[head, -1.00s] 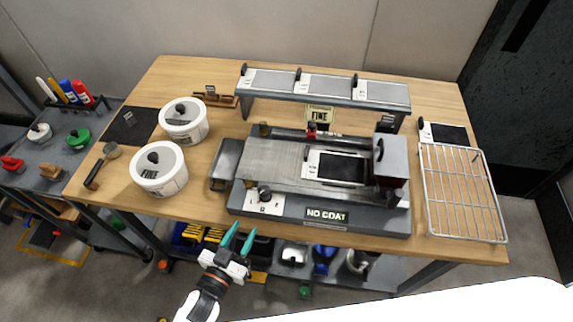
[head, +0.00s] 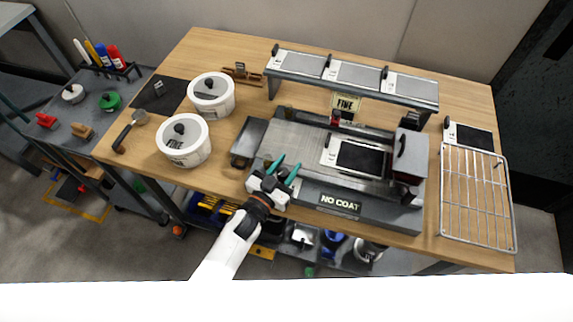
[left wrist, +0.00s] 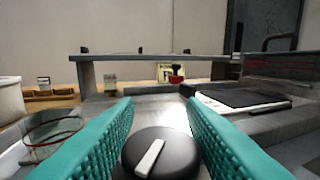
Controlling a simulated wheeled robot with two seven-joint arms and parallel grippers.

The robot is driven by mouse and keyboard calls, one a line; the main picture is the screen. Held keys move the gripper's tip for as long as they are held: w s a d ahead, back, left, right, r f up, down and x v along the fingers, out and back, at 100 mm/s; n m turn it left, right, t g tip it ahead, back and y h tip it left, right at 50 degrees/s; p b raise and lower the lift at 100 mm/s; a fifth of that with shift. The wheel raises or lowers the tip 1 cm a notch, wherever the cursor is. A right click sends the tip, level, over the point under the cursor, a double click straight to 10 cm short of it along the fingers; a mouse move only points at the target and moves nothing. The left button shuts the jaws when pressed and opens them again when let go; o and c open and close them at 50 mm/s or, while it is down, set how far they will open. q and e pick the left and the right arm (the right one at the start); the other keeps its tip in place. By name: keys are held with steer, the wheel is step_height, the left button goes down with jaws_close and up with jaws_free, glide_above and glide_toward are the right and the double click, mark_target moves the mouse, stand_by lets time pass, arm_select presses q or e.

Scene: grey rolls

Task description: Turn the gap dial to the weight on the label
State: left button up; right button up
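The gap dial (left wrist: 180,160) is a round black knob with a white pointer bar on top, low in the left wrist view. Its pointer slants from lower left to upper right. The teal fingers of my left gripper (head: 287,169) stand apart on either side of the dial; I cannot tell whether they touch it. In the head view the gripper covers the dial and its scale at the machine's front left. A yellowish label (head: 345,103) reading FINE hangs below the raised shelf and also shows in the left wrist view (left wrist: 165,71). My right gripper is out of view.
The coating machine (head: 340,205) bears a NO COAT plate. A raised shelf (head: 355,90) with panels stands behind it. Two white lidded pots (head: 186,150) stand left, a wire rack (head: 475,200) right. A side bench (head: 75,115) holds markers and coloured knobs.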

arm_select(q)
steer(key=shift+d, duration=0.1)
steer(key=c, duration=0.7)
steer(key=shift+r+m+g+h+p, duration=0.25)
steer(key=shift+m+g+h+p, duration=0.5)
steer(key=shift+h, duration=0.25)
steer(key=shift+f+m+g+h, duration=0.15)
steer(key=shift+m+g+h, duration=0.7)
steer(key=shift+m+h, duration=0.1)
steer(key=shift+s+d+m+g+h, duration=0.2)
steer(key=shift+m+g+h, duration=0.45)
steer(key=shift+g, duration=0.25)
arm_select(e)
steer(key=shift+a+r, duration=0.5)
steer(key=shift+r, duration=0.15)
arm_select(q)
steer(key=o, duration=0.7)
steer(key=shift+s+a+f, duration=0.1)
